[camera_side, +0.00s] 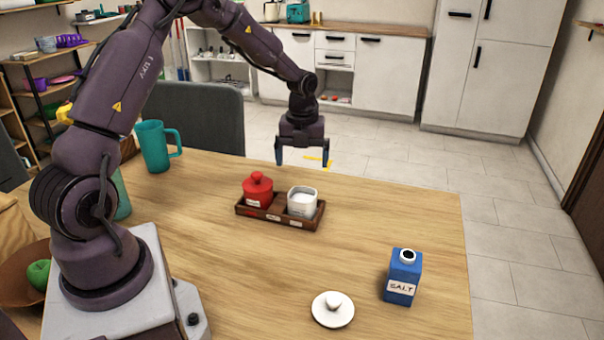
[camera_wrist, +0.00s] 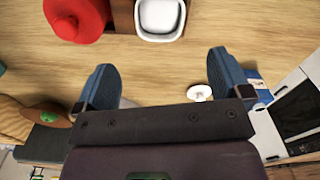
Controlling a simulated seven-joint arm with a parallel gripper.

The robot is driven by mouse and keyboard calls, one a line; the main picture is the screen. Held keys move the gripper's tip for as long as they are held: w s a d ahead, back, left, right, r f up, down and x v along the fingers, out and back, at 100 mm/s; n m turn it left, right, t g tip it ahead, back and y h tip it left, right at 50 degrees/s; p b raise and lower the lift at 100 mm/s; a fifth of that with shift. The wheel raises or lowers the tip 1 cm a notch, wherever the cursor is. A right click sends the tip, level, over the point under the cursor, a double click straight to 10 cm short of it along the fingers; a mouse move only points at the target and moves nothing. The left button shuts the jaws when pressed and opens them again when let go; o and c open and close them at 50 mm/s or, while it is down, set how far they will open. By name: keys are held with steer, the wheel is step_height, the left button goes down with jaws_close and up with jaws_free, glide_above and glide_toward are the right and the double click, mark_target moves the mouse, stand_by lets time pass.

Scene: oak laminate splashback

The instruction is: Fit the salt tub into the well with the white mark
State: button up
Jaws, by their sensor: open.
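The salt tub appears to be the open white square tub (camera_side: 302,203) with white contents, at the right end of the dark wooden tray (camera_side: 312,221). I cannot tell whether it is fully seated in a well. A red lidded pot (camera_side: 257,192) stands at the tray's left end, with a dark gap between them. Small marks on the tray's front are too small to read surely. My gripper (camera_side: 302,162) is open and empty, pointing down above and behind the tray. In the wrist view, the tub (camera_wrist: 160,18) lies beyond my open fingers (camera_wrist: 161,72).
A white knobbed lid (camera_side: 333,309) lies on the table's front. A blue salt carton (camera_side: 403,278) stands right of it. A teal mug (camera_side: 154,146) stands at the back left, and a bowl with a green apple (camera_side: 39,274) at far left. The table right of the tray is clear.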

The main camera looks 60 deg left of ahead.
steer(key=s+d+r+n+t+y, duration=0.1)
steer(key=s+d+r+n, duration=0.3)
steer(key=d+r+n, duration=0.3)
steer(key=s+d+r+n+t+y, duration=0.15)
steer(key=s+d+r+n, duration=0.3)
steer(key=r, duration=0.55)
steer(key=s+d+r+n+t+h, duration=0.1)
steer(key=s+d+n, duration=0.2)
steer(key=s+n, duration=0.3)
steer(key=s+d+r+n+t+h, duration=0.1)
steer(key=s+d+r+n+t, duration=0.1)
steer(key=s+n, duration=0.4)
steer(key=shift+s+d+n, duration=0.3)
steer(key=shift+d+n, duration=0.05)
steer(key=shift+d, duration=0.5)
